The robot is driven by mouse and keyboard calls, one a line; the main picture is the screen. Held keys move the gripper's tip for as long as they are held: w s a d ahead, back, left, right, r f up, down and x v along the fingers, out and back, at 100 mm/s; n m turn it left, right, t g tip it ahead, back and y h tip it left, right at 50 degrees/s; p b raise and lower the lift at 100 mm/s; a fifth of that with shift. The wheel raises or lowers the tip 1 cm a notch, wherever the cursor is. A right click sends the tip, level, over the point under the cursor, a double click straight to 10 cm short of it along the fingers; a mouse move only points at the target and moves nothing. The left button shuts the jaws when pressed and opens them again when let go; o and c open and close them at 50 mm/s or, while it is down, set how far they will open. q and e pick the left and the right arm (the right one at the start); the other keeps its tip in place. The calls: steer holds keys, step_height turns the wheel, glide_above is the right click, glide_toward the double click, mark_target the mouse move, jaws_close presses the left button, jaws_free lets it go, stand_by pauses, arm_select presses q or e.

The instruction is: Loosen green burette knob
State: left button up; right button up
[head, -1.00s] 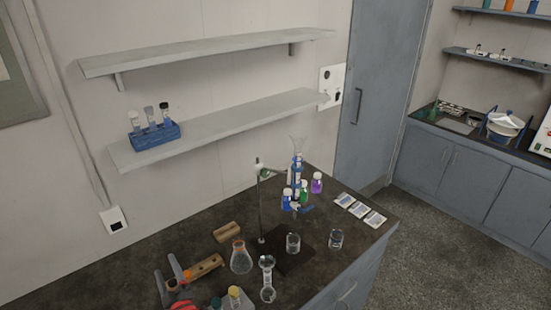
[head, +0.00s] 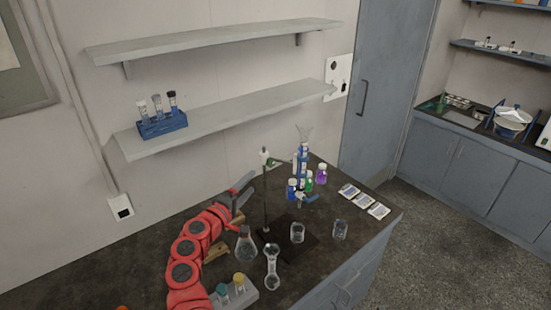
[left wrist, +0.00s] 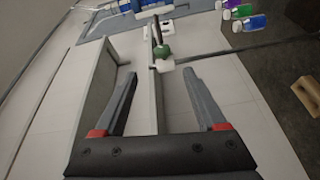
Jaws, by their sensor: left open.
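The burette stand has a dark upright rod (head: 266,205) on a dark base (head: 307,243). A small green knob (head: 273,161) sits by the clamp near the rod's top. In the left wrist view the green knob (left wrist: 163,52) is just beyond my fingertips, roughly centred between them and apart from both. My left gripper (head: 246,188) is open and empty, left of the rod and lower than the knob. It also shows in the left wrist view (left wrist: 160,74). My right gripper is not in view.
A conical flask (head: 245,248), a round flask (head: 272,270) and two beakers (head: 297,232) (head: 340,229) stand nearby. Shelves (head: 230,110) line the wall.

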mark_target(275, 160)
arm_select(q)
steer(key=x, duration=1)
steer(key=shift+w+d+f, duration=0.15)
steer(key=shift+w+f, duration=0.05)
steer(key=shift+f, duration=0.2)
steer(key=b+x, duration=0.6)
steer(key=b, duration=0.3)
steer(key=shift+w+f, duration=0.15)
steer(key=shift+w+r+b, duration=0.2)
steer(key=shift+r+b, duration=0.1)
steer(key=shift+b, duration=0.45)
jaws_close()
